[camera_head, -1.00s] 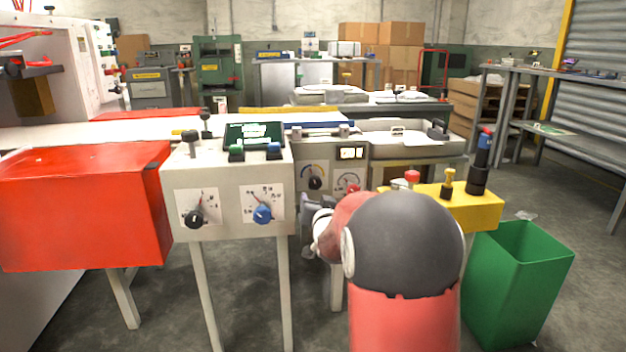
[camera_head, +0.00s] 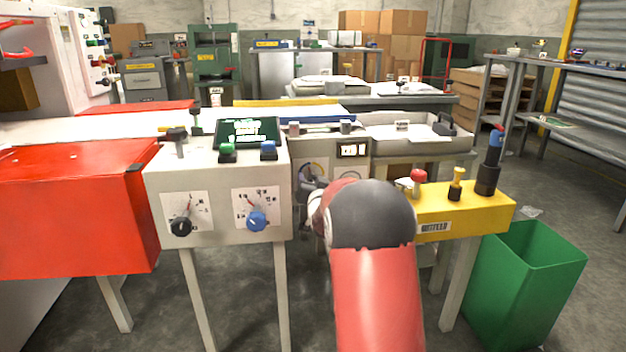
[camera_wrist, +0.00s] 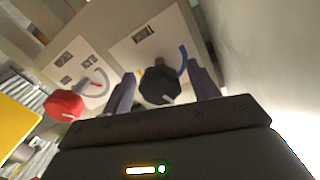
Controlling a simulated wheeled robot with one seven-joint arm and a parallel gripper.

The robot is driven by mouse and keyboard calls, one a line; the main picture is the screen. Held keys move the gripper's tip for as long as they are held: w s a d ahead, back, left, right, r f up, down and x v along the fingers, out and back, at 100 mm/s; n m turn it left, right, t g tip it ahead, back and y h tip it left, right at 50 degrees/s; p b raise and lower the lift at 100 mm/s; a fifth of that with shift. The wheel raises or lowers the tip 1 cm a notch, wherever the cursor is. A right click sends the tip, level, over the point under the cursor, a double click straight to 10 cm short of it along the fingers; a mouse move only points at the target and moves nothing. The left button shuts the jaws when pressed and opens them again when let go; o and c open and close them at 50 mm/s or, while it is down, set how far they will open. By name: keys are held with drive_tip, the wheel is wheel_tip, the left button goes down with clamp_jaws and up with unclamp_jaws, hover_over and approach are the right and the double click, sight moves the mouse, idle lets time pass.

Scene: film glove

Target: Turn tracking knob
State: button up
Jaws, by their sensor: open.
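A black knob (camera_wrist: 158,88) on a light panel with a yellow-and-blue arc shows in the wrist view, between the two fingers of my gripper (camera_wrist: 163,78). The fingers stand open on either side of it; I cannot tell whether they touch it. In the head view my gripper (camera_head: 311,190) is in front of that panel and mostly hides the knob. A red knob (camera_wrist: 64,104) is to the left of the black one in the wrist view. I cannot read which knob is labelled tracking.
A nearer grey box has a black knob (camera_head: 181,227) and a blue knob (camera_head: 257,221). A green bin (camera_head: 524,290) stands at the right, and a red box (camera_head: 75,210) at the left.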

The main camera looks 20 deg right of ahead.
drive_tip(key=shift+x, duration=0.8)
drive_tip(key=c, duration=1)
drive_tip(key=n+b, duration=0.1)
drive_tip(key=b, duration=0.2)
drive_tip(key=shift+f+n, duration=0.35)
drive_tip(key=shift+n, duration=0.05)
drive_tip(key=shift+r+n+b, duration=0.1)
drive_tip(key=shift+n+b, duration=0.7)
drive_tip(key=shift+b, duration=0.3)
drive_tip(key=shift+r+n, duration=0.3)
drive_tip(key=shift+n, duration=0.1)
drive_tip(key=o, duration=1)
